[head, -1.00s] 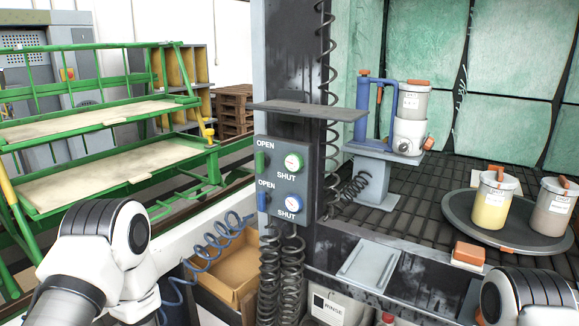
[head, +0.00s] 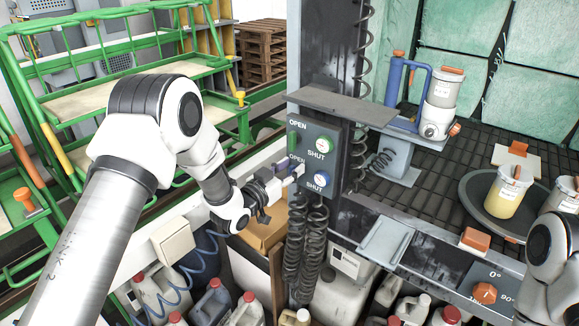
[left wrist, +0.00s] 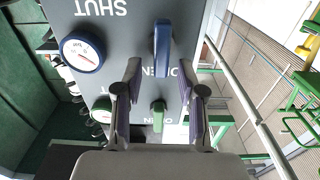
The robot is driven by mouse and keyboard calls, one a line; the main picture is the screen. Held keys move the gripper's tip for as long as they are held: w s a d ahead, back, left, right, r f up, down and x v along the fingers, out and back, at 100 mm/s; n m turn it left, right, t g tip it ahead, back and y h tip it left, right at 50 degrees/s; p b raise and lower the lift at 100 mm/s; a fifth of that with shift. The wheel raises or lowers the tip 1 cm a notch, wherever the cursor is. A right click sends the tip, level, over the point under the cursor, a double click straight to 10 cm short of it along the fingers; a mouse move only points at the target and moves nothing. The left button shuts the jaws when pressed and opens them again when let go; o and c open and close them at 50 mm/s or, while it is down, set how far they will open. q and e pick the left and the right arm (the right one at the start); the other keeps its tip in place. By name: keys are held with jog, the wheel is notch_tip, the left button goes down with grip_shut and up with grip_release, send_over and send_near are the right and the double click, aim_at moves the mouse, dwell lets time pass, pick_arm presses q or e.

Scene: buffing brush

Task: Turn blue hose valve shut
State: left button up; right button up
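The blue hose valve handle (left wrist: 162,46) is upright on the grey valve panel (head: 334,150), in line with its OPEN label. My left gripper (head: 290,172) is in front of the panel in the head view and mostly covers this handle. In the left wrist view, which is upside down, the left gripper (left wrist: 159,72) is open. Its fingertips show on either side of the handle's near end, apart from it; I cannot tell how deep they reach. The green handle (left wrist: 158,117) appears between the fingers, lower in that picture. My right gripper is out of view.
A blue-rimmed gauge (head: 321,179) and a green-rimmed gauge (head: 323,146) sit beside the handles. A grey shelf (head: 340,106) juts out above the panel. Coiled black hoses (head: 307,245) hang below. A green rack (head: 110,90) stands left.

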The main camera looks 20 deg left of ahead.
aim_at(305, 174)
pick_arm(q)
jog(key=shift+f, duration=0.1)
grip_shut()
jog(key=m+b, duration=0.5)
jog(key=d+f+m+b, duration=0.1)
jog(key=m+b, duration=0.4)
jog(key=d+f+m+b, duration=0.1)
jog(key=m+b, duration=0.4)
jog(key=shift+s+d+f, duration=0.1)
jog(key=shift+s+f, duration=0.1)
jog(key=shift+s, duration=0.2)
jog(key=shift+f+m+b, duration=0.15)
jog(key=shift+m+b, duration=1.2)
jog(key=shift+m, duration=0.05)
grip_release()
